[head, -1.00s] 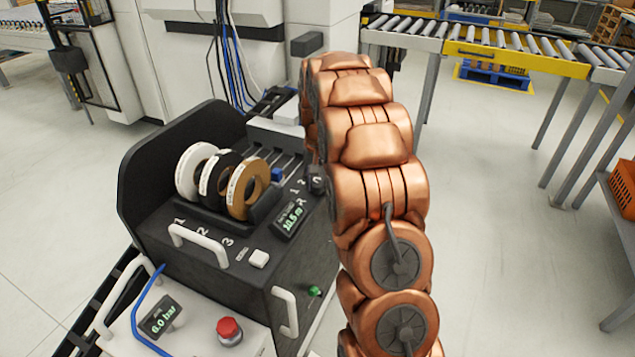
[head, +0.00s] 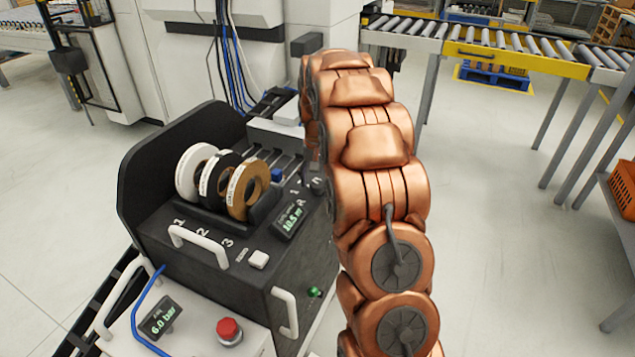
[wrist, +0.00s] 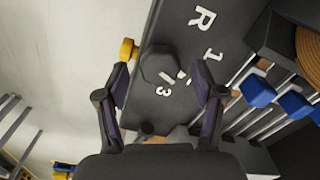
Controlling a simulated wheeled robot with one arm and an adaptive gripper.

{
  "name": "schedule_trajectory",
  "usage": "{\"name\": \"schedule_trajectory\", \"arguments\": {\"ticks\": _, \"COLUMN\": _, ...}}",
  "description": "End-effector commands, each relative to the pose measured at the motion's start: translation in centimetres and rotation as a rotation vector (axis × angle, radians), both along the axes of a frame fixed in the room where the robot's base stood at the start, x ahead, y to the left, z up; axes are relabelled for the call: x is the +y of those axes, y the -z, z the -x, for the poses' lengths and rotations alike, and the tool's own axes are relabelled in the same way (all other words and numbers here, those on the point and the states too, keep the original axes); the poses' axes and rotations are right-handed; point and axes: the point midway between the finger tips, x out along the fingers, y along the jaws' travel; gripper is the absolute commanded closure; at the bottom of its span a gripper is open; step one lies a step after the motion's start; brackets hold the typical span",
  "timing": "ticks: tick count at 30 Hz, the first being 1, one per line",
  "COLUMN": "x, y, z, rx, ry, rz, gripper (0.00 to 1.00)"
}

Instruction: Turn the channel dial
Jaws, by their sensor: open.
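The channel dial (wrist: 157,66) is a dark, faceted knob on the dark panel in the wrist view. White markings R, 1 and 3 surround it, with a partly readable mark close to its right side. My gripper (wrist: 160,76) is open, with one finger left of the dial and the other right of it. The dial shows between the fingertips; I cannot tell whether either finger touches it. In the head view my copper-coloured arm hides the gripper and most of the dial area.
White, black and brown rolls (head: 243,188) stand on the dark machine (head: 190,255), beside a display (head: 290,222) reading about 10.5 m. A red button (head: 229,329) and pressure display (head: 161,318) are at front.

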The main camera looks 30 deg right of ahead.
Motion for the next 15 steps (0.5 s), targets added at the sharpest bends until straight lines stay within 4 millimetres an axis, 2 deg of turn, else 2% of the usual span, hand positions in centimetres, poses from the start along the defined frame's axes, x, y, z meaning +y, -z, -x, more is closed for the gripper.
{"name": "schedule_trajectory", "arguments": {"ticks": 9, "x": 0.0, "y": -5.9, "z": -0.1, "rx": -0.004, "ry": -0.001, "rz": 0.003, "gripper": 0.32}}
{"name": "schedule_trajectory", "arguments": {"ticks": 15, "x": 0.0, "y": -9.0, "z": -0.1, "rx": -0.002, "ry": -0.001, "rz": 0.002, "gripper": 0.32}}
